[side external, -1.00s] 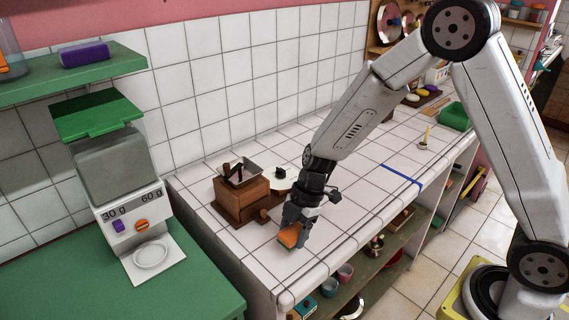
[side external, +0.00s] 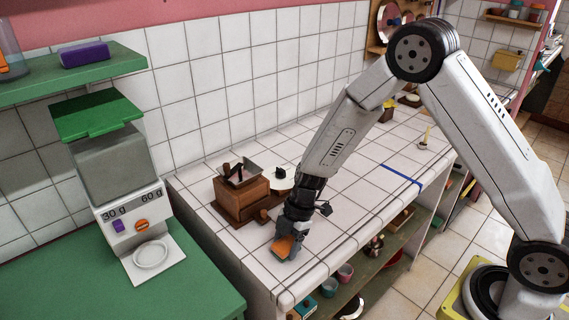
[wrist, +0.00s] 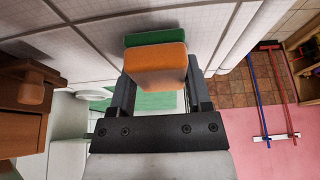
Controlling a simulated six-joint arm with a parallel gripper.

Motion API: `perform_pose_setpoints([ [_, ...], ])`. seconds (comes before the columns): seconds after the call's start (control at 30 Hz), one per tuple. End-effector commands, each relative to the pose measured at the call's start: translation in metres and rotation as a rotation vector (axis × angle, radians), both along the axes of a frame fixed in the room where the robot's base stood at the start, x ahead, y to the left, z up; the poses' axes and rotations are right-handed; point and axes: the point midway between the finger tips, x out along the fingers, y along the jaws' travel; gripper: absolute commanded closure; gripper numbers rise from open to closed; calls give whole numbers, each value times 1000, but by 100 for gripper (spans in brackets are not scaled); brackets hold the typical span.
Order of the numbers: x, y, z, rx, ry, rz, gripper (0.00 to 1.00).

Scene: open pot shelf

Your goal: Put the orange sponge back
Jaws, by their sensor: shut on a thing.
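The orange sponge with a green layer (wrist: 155,64) is between my gripper's fingers (wrist: 160,85) in the wrist view. My gripper is shut on it. In the side view, the orange face of the sponge (side external: 284,246) shows at the end of my gripper (side external: 289,245), low over the front part of the white tiled counter (side external: 345,210). I cannot tell whether the sponge touches the tiles. The fingers hide part of the sponge in the side view.
A wooden grinder (side external: 240,200) stands left of my gripper. A dispenser with a scale (side external: 130,215) stands on the green counter (side external: 50,290) at left. An open shelf (side external: 365,270) with pots is under the tiled counter. A blue strip (side external: 400,175) crosses the tiles.

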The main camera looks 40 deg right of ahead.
Motion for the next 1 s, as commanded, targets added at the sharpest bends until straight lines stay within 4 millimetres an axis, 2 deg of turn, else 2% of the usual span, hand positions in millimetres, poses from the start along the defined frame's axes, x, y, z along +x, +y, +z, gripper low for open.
perform_pose_setpoints([
  [0.47, 0, 0, -5, 0, -1, 2, 92],
  [0.5, 0, 0, -4, 0, -2, 1, 24],
  [0.57, 0, 0, -4, 0, -2, 1, 5],
  [0.6, 0, 0, -4, 0, -2, 1, 2],
  [1.0, 0, 0, -2, 0, -1, 1, 2],
])
